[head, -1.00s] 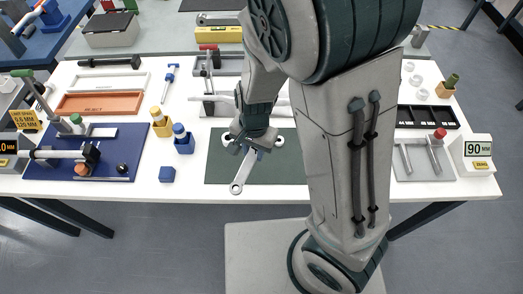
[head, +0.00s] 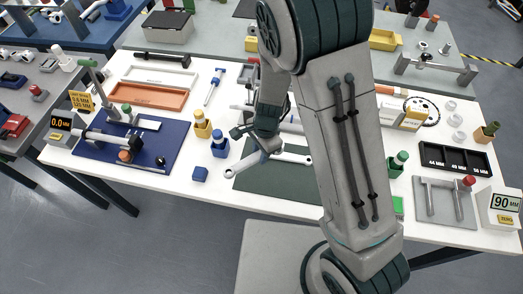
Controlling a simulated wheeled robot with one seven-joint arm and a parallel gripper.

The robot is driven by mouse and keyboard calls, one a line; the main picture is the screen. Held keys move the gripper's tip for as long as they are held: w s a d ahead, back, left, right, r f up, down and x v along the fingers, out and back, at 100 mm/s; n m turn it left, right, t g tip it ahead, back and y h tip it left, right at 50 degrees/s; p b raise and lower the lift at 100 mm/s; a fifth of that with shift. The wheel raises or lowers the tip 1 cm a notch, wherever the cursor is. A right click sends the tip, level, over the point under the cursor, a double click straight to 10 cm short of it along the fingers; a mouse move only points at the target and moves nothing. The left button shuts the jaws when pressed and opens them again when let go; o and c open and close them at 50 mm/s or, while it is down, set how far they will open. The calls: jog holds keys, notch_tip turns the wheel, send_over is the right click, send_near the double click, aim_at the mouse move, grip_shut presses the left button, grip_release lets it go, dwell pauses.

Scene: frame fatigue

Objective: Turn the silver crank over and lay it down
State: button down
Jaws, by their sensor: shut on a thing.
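My gripper (head: 262,146) points down over the dark green mat (head: 265,183) in the middle of the white table. It is shut on the silver crank (head: 243,166), whose round, holed end sticks out down-left past the mat's left edge. Another silver length with a rounded end (head: 306,160) shows to the right of the fingers. I cannot tell whether it is part of the same crank. The gripper hides the middle of the crank, and I cannot tell whether the crank touches the mat.
A blue board with a gauge fixture (head: 165,165) lies further left. A green bottle (head: 397,164) and grey plate (head: 440,208) are at right. The mat's front part is clear.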

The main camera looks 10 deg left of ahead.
jog(key=b, duration=0.8)
send_over(259, 176)
jog(key=shift+w+d+f, duration=0.1)
jog(key=shift+d+f, duration=0.05)
jog(key=shift+f, duration=2.35)
jog(key=shift+w+d+f, duration=0.1)
jog(key=shift+f, duration=2.4)
jog(key=shift+f+b, duration=0.7)
jog(key=c, duration=1)
grip_release()
jog(key=shift+c, duration=0.2)
jog(key=r, duration=0.4)
jog(key=d+r, duration=0.1)
jog(key=r, duration=0.3)
jog(key=w+r, duration=0.1)
jog(key=r, duration=0.3)
jog(key=shift+w+d+r, duration=0.1)
jog(key=shift+d, duration=0.05)
jog(key=shift+d+r, duration=0.15)
jog(key=shift+r, duration=0.6)
jog(key=shift+p, duration=0.3)
